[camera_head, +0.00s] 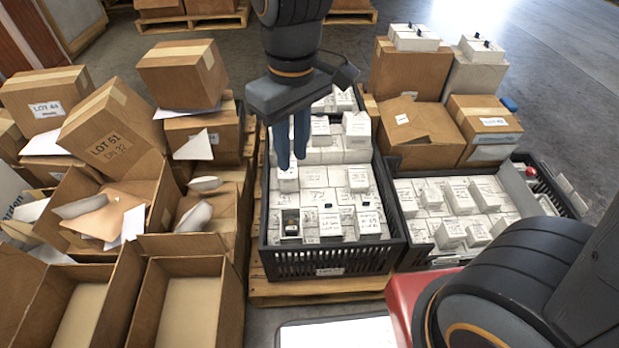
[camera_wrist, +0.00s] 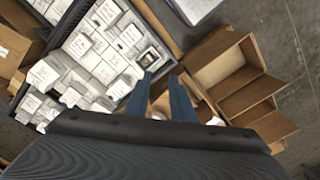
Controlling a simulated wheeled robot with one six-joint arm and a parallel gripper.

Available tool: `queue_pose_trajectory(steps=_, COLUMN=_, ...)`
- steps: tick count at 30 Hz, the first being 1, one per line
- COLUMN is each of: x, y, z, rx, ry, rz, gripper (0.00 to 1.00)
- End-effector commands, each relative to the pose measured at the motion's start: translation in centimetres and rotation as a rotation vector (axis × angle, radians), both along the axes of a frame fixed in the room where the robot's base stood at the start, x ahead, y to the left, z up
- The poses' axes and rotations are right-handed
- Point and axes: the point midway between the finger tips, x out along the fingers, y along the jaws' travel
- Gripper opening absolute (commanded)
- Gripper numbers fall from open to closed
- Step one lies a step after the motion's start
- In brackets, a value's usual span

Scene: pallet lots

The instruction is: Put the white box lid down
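My gripper (camera_head: 292,158) hangs over the black crate (camera_head: 335,262), its blue fingers pointing down. In the wrist view its fingers (camera_wrist: 162,78) stand apart, with brown cardboard showing between them and no lid. A small white box or lid (camera_head: 288,179) is just below the fingertips in the head view; I cannot tell which it is, or whether they touch it. An open white box (camera_head: 290,223) with dark contents sits near the crate's front left corner. It also shows in the wrist view (camera_wrist: 149,58), beside the left finger.
Several white boxes (camera_head: 322,178) fill the crate, which rests on a wooden pallet (camera_head: 310,290). A second black crate (camera_head: 540,187) of white boxes stands at the right. Open cardboard cartons (camera_head: 190,300) are at the left, and stacked closed cartons (camera_head: 410,70) at the back right.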

Motion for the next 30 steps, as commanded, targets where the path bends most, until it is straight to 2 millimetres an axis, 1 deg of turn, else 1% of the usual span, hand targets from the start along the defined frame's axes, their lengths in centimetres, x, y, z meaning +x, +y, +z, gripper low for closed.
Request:
queue_pose_trajectory(steps=1, x=-2.0, y=-0.5, z=0.3, rx=0.003, ry=-0.001, rz=-0.043, gripper=0.22)
queue_pose_trajectory(steps=3, x=-4.2, y=-1.2, z=0.4, rx=0.006, ry=0.003, rz=-0.107, gripper=0.22)
queue_pose_trajectory(steps=6, x=-6.3, y=-1.9, z=0.3, rx=0.009, ry=0.008, rz=-0.172, gripper=0.22)
queue_pose_trajectory(steps=9, x=-7.4, y=-2.3, z=0.2, rx=0.010, ry=0.011, rz=-0.208, gripper=0.22)
queue_pose_trajectory(steps=12, x=-7.8, y=-2.4, z=0.1, rx=0.010, ry=0.013, rz=-0.219, gripper=0.22)
queue_pose_trajectory(steps=30, x=-7.7, y=-2.4, z=0.1, rx=0.010, ry=0.013, rz=-0.217, gripper=0.22)
